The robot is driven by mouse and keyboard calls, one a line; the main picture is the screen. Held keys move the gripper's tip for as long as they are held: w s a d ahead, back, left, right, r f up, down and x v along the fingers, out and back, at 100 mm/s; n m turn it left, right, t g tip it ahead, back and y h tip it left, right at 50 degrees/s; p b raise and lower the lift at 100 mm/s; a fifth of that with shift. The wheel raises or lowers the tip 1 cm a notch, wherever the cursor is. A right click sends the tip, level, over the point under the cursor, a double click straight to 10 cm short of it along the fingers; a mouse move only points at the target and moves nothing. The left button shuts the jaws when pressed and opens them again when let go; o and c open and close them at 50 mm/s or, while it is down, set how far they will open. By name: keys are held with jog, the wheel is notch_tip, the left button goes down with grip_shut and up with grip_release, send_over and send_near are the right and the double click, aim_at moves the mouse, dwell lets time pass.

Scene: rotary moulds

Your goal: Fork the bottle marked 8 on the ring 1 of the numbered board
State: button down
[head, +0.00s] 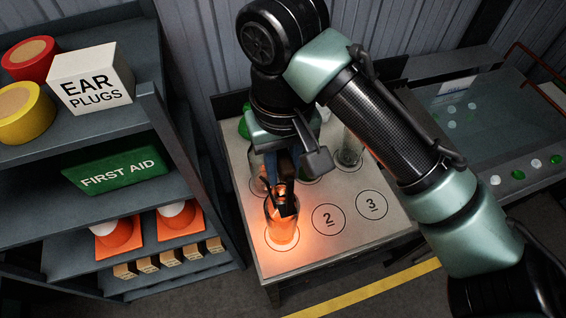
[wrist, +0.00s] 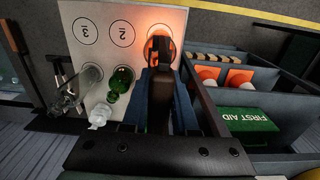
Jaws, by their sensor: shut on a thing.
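A glowing orange bottle (head: 283,232) is upright in my gripper (head: 282,203), at the front-left ring of the numbered board (head: 345,243). My gripper is shut on its upper part from above. Its base appears inside that ring, whose number is hidden by the bottle and glow. I cannot tell whether the base touches the board. No mark 8 is legible on it. Ring 2 (head: 328,219) and ring 3 (head: 371,205) are empty. In the wrist view the orange bottle (wrist: 158,44) shows beyond my gripper (wrist: 160,66).
A shelf (head: 192,150) with boxes and cones rises close on the left. A bench (head: 490,130) with small green and white discs is at the right.

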jog(key=shift+f, duration=0.9)
dwell(0.6)
jog(key=shift+s, duration=0.1)
jog(key=s+d+p, duration=0.2)
jog(key=s, duration=0.6)
jog(key=shift+d, duration=0.35)
dwell(0.9)
jog(key=shift+r, duration=0.1)
notch_tip(320, 180, up, 6)
jog(key=p, duration=0.6)
dwell(0.6)
